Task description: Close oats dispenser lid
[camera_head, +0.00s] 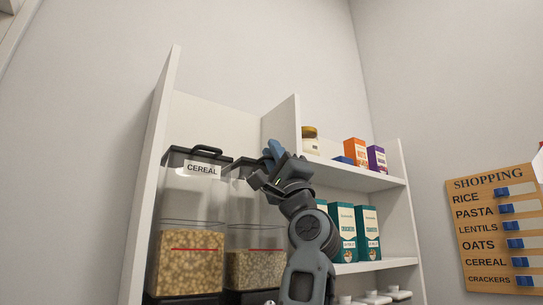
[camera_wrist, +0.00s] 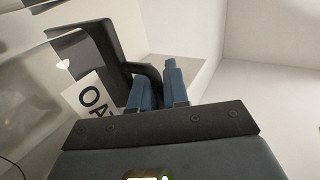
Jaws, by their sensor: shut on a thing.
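The oats dispenser (camera_head: 255,270) is a clear bin with flakes in it, on the shelf just right of the cereal dispenser. Part of its dark lid (camera_head: 238,167) shows beside my gripper (camera_head: 271,155), which hides the rest. My blue fingers (camera_wrist: 158,86) are shut on the handle, one on each side. How far the lid stands open I cannot tell.
The cereal dispenser (camera_head: 188,235) stands close on the left, its lid down. A shelf divider (camera_head: 281,122) rises behind my gripper. Green cracker boxes (camera_head: 346,222) are to the right, with small boxes and a jar (camera_head: 310,141) above. A shopping board (camera_head: 497,235) hangs at far right.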

